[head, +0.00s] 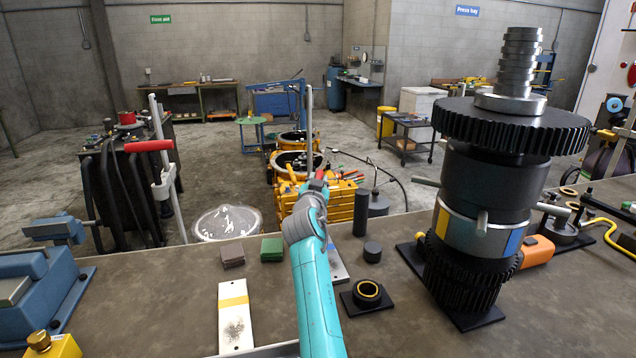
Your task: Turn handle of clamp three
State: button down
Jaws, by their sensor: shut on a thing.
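My teal arm reaches from the bottom middle over the bench's far edge. My gripper (318,184) is at its far end, small and mostly hidden by my own wrist. It is shut on a small red piece (320,175) that looks like a handle. This piece is beside an orange-yellow fixture (346,198) on the floor beyond the bench. I cannot tell which clamp number it is, or how far the handle is turned. Ring-shaped yellow housings (298,162) stand just behind.
The bench (180,290) holds a tall gear shaft (482,212) at right, a blue vise (40,275) at left, a white plate (235,315) and a black ring block (367,295). A red-handled lever (150,146) stands beyond at left. Open floor lies behind.

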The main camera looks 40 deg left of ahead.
jog(key=shift+f+m+t+h, duration=0.3)
jog(key=shift+m+h, duration=0.1)
jog(key=shift+h, duration=0.1)
jog(key=c, duration=1)
grip_release()
jog(key=shift+r, duration=0.2)
notch_tip(320, 180, up, 10)
